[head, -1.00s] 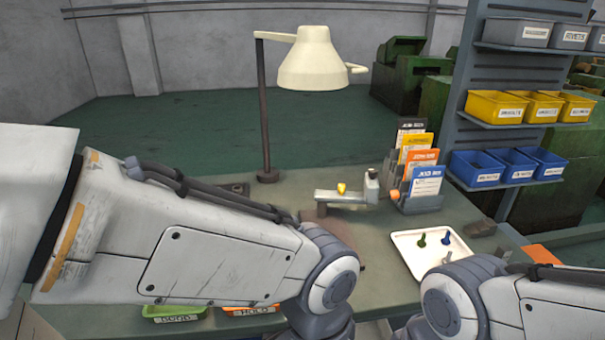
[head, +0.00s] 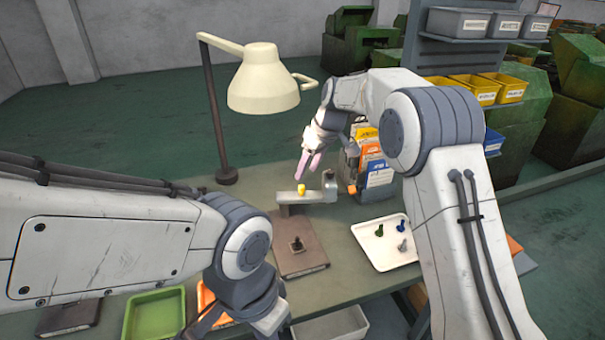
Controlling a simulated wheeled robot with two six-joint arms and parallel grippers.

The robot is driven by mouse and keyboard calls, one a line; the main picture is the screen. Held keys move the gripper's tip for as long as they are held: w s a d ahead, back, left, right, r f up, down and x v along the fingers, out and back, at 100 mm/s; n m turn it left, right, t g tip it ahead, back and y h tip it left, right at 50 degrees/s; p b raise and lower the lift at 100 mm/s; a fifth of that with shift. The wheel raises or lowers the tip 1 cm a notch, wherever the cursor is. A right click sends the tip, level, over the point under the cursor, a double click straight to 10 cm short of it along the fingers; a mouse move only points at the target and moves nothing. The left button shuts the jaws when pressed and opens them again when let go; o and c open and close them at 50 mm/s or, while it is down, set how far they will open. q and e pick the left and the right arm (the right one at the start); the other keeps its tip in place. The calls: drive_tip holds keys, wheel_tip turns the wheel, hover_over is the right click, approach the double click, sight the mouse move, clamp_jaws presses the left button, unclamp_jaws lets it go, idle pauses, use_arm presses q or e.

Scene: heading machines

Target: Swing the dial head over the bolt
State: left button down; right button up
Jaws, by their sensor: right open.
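The grey bar-like head (head: 300,197), which I take for the dial head, carries a yellow knob (head: 301,189) and lies across the back of the bench. Its right end meets a grey block (head: 329,186). In front of it is a brown plate (head: 302,262) with a dark upright bolt (head: 296,244). The head is behind the bolt, not over it. My right gripper (head: 308,167) is open and empty, its pinkish fingers pointing down just above and behind the yellow knob.
A cream lamp (head: 263,85) stands at the back left. A card rack (head: 372,163) is right of the head, partly behind my right arm. A white tray (head: 367,247) holds several small bolts. A green bin (head: 153,316) is at the front.

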sight(302, 186)
drive_tip(key=w+f+p, duration=0.1)
drive_tip(key=w+f, duration=0.1)
drive_tip(key=f, duration=0.1)
drive_tip(key=w+a+f+p, duration=0.1)
drive_tip(key=w+f, duration=0.1)
drive_tip(key=f, duration=0.1)
drive_tip(key=w+f+p, duration=0.1)
drive_tip(key=w+f, duration=0.1)
drive_tip(key=f, duration=0.2)
drive_tip(key=shift+a+p, duration=0.2)
drive_tip(key=shift+p, duration=0.15)
clamp_jaws()
idle(1.1)
